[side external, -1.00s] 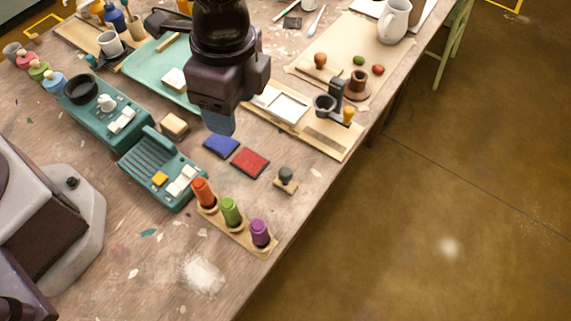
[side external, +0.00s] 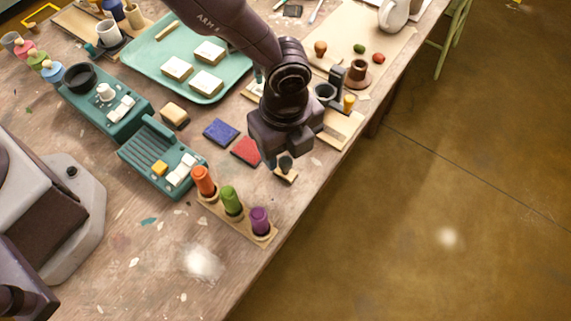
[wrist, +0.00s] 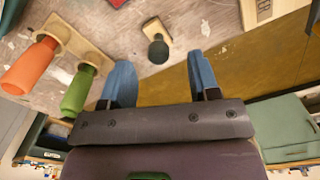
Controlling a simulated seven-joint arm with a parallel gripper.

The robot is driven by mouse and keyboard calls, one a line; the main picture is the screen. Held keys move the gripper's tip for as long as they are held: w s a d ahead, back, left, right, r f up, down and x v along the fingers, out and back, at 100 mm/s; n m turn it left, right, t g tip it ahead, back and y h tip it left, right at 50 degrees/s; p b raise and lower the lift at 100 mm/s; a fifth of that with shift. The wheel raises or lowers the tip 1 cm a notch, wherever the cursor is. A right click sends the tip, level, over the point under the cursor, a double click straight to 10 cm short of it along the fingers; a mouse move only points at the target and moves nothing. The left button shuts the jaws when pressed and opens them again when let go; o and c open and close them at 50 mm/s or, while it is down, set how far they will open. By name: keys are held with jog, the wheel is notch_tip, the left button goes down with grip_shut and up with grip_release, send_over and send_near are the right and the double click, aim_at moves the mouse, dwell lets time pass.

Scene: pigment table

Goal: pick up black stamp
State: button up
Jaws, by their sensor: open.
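The black stamp has a dark rounded knob (side external: 286,163) on a small pale wooden base, and stands on the table near its right edge. In the wrist view the stamp (wrist: 158,50) shows between and just beyond the two blue fingertips. My gripper (side external: 275,161) is above and beside the stamp in the side view, partly in front of it. In the wrist view my gripper (wrist: 161,72) has its fingers apart with nothing held between them. Contact with the stamp cannot be seen.
A wooden holder (side external: 247,236) with orange (side external: 203,181), green (side external: 230,201) and purple (side external: 260,220) pegs stands close by. A red pad (side external: 244,150) and a blue pad (side external: 220,131) lie left of the gripper. The table edge drops off to the right.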

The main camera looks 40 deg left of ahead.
aim_at(285, 160)
jog(key=shift+s+d+f, duration=0.1)
jog(key=shift+s+f, duration=0.05)
jog(key=shift+f, duration=2.6)
jog(key=c, duration=1)
